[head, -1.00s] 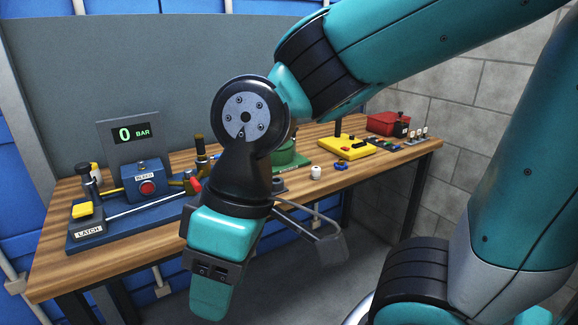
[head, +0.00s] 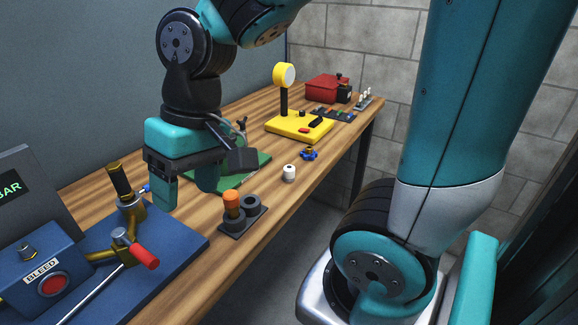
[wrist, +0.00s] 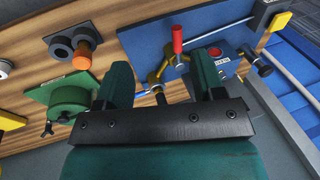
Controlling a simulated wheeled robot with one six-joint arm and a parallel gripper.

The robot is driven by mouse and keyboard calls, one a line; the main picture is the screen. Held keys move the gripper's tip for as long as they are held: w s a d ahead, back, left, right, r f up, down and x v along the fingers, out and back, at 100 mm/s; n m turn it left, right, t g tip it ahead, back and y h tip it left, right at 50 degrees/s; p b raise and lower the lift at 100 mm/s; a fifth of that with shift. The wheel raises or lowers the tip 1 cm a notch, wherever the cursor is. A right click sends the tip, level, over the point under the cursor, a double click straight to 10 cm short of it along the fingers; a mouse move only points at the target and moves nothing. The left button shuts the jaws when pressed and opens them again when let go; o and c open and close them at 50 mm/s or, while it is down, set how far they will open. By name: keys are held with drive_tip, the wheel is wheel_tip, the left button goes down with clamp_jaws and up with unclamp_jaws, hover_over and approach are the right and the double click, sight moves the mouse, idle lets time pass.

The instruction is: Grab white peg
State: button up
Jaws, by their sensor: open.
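A small white cylinder (head: 289,173), which looks like the white peg, stands upright on the wooden bench (head: 262,207) near its front edge.
A dark two-socket holder (head: 256,208) with an orange peg (head: 231,197) stands near my gripper. A blue panel (head: 185,243) with a red-handled valve (head: 145,256) lies left. A green plate (head: 259,163) lies behind my gripper. A blue knob (head: 309,154) and yellow stand (head: 291,127) are farther right.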

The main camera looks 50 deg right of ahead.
drive_tip(key=w+d+m+h+p, duration=0.1)
drive_tip(key=w+d+m, duration=0.35)
drive_tip(key=d, duration=0.25)
drive_tip(key=w+d+m+h, duration=0.1)
drive_tip(key=w+d+m, duration=0.35)
drive_tip(key=d, duration=0.25)
drive_tip(key=m+h+p, duration=0.1)
drive_tip(key=m+p, duration=0.2)
drive_tip(key=m, duration=0.9)
hover_over(289, 167)
drive_tip(key=shift+g, duration=0.4)
wheel_tip(289, 167, down, 13)
drive_tip(key=shift+d+f, duration=0.1)
drive_tip(key=shift+f+p, duration=0.6)
drive_tip(key=shift+f, duration=2.6)
drive_tip(key=c, duration=1)
